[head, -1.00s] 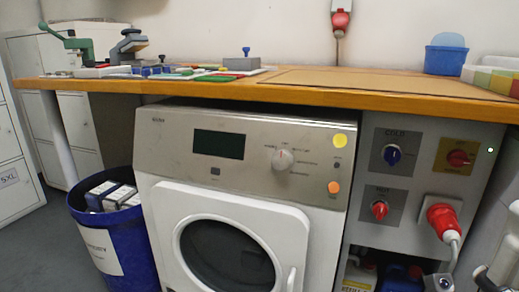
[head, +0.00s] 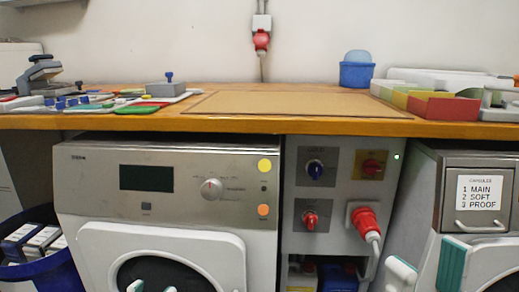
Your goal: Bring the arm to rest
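My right gripper (head: 427,268) is at the lower right, in front of the gap between the control panel and the right-hand machine. Its two teal-padded fingers stand apart with nothing between them. Only the fingertips of my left gripper (head: 152,288) show at the bottom edge, in front of the washer door. They are apart, with nothing seen between them. The rest of both arms is out of view.
A wooden worktop (head: 300,125) runs above the washing machine (head: 95,190), control panel (head: 340,170) and drawer unit (head: 480,200). A red plug (head: 365,222) with a cable sticks out near my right gripper. A blue bin (head: 50,270) stands at left.

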